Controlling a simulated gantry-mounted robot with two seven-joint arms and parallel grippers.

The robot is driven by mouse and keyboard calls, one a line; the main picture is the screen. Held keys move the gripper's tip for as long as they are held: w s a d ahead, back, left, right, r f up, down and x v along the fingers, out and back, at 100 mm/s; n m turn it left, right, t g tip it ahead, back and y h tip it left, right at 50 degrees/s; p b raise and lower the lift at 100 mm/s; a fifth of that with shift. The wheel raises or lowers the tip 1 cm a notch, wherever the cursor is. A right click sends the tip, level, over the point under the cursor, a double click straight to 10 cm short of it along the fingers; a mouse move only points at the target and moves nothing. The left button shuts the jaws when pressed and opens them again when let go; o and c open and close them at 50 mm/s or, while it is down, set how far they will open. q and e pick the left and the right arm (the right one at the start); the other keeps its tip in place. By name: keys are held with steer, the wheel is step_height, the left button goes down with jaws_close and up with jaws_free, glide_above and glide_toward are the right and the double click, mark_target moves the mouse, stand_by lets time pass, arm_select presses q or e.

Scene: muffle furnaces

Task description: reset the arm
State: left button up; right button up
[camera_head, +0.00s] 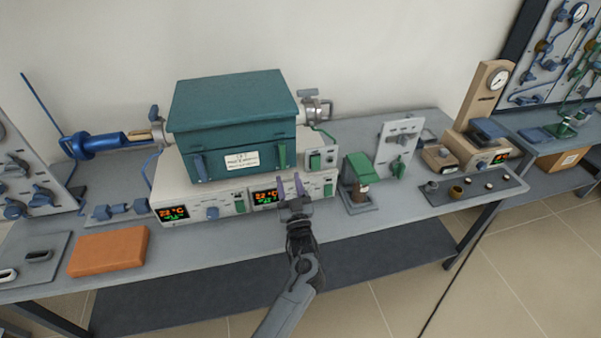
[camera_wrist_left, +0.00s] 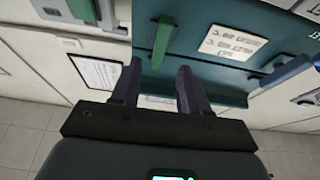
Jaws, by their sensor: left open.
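My left gripper (camera_head: 290,184) is open, with its two dark purple fingers raised in front of the furnace's white control base. Nothing shows between the fingers. In the left wrist view the gripper (camera_wrist_left: 159,68) points at the teal furnace front, its fingers apart near a green handle (camera_wrist_left: 161,42). The teal muffle furnace (camera_head: 236,107) sits on the white control base (camera_head: 228,208) with its front closed. My right gripper is in neither view.
The grey bench (camera_head: 390,200) carries an orange block (camera_head: 109,251) at left, a green device (camera_head: 357,172) right of the base, and a beige gauge unit (camera_head: 484,98) farther right. Bare bench lies in front of the green device.

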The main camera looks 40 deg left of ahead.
arm_select(q)
steer(key=s+d+f+m+g+h+p, duration=0.1)
steer(key=s+d+f+m+h, duration=0.3)
steer(key=s+f+h, duration=0.25)
steer(key=s+d+f+m+g+h, duration=0.2)
steer(key=s+d+f+m+h, duration=0.3)
steer(key=h, duration=0.3)
steer(key=s+d+f+m+g+h, duration=0.1)
steer(key=s+d+g, duration=0.25)
steer(key=s, duration=0.75)
steer(key=s+d+m+g+h, duration=0.2)
steer(key=s+d+g, duration=0.15)
steer(key=s, duration=0.85)
step_height(320, 180, up, 38)
steer(key=s+g+p, duration=0.1)
steer(key=p, duration=3.7)
steer(key=shift+r+p, duration=0.15)
steer(key=shift+p, duration=0.15)
